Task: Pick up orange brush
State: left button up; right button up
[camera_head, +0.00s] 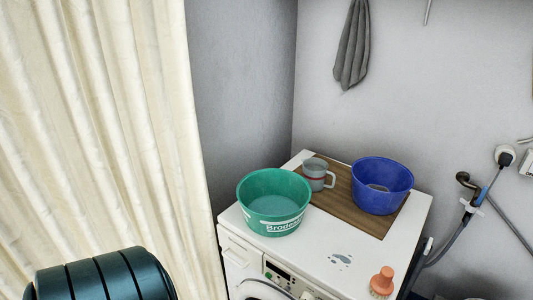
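The orange brush (382,281) stands near the front right corner of the white washing machine top (318,255). It has a rounded orange knob on top, and pale bristles seem to show at its base. Nothing touches it. Neither my left nor my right gripper shows in the head view.
A green bucket (272,204) with white lettering stands at the front left of the machine top. A wooden board (336,202) behind it bears a grey mug (316,174) and a blue bowl (382,186). A cream curtain (100,130) hangs left.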

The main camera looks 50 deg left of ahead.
aim_at(381, 285)
jog(key=i+j+u, duration=0.15)
jog(key=u, duration=0.3)
jog(key=i+j+u, duration=0.15)
jog(key=j+u, duration=0.2)
jog(key=u, duration=0.15)
jog(key=i+j+u, duration=0.1)
jog(key=u, duration=0.35)
jog(key=i+z, duration=0.1)
jog(key=z, duration=1.25)
